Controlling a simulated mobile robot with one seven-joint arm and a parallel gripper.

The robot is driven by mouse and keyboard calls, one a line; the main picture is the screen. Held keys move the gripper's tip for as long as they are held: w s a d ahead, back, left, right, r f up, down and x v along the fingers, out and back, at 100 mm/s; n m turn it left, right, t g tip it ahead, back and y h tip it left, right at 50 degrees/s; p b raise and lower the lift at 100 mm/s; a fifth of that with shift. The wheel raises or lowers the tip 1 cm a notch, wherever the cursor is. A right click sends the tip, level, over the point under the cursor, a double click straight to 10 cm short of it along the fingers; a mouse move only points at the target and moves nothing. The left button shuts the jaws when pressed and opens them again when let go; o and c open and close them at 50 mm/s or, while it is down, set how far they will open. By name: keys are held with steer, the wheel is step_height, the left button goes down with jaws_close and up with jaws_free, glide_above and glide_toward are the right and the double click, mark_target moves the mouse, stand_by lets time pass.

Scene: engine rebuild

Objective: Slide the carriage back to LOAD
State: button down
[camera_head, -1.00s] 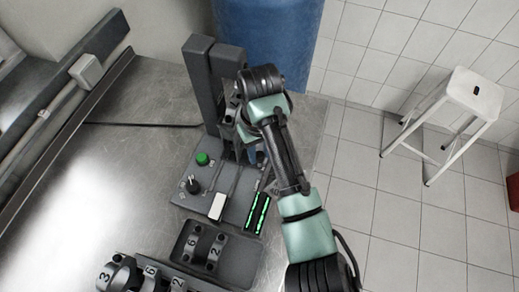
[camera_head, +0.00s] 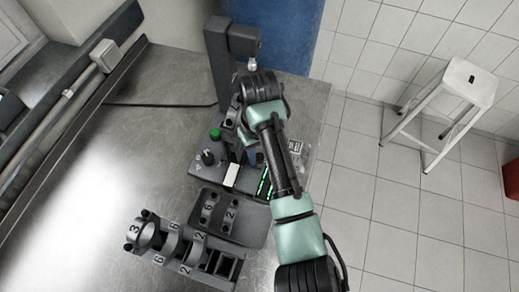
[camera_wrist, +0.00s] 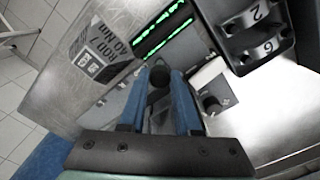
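The grey press station (camera_head: 218,70) stands on the metal bench, with its column upright at the back. The carriage is mostly hidden behind my arm in the head view; a grey bracket-like part (camera_head: 232,112) shows beside my wrist. In the wrist view a round black knob (camera_wrist: 159,77), apparently the carriage's handle, sits between the blue fingers of my gripper (camera_wrist: 160,82). The fingers lie close against both sides of it and look shut on it. The LOAD marking cannot be read.
A white block (camera_head: 232,175), a green button (camera_head: 215,134) and green-lit bars (camera_head: 265,183) are on the station. A dark tray (camera_head: 250,228) with numbered caps and a rack (camera_head: 215,262) of numbered caps stand in front. A white stool (camera_head: 466,82) stands on the floor at right.

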steer(key=shift+s+a, duration=0.15)
steer(key=shift+s, duration=0.15)
steer(key=shift+f, duration=0.1)
steer(key=c, duration=0.6)
jaws_free()
steer(key=shift+w, duration=0.1)
steer(key=shift+r, duration=0.25)
step_height(320, 180, up, 13)
steer(key=p, duration=0.5)
steer(key=shift+f, duration=0.2)
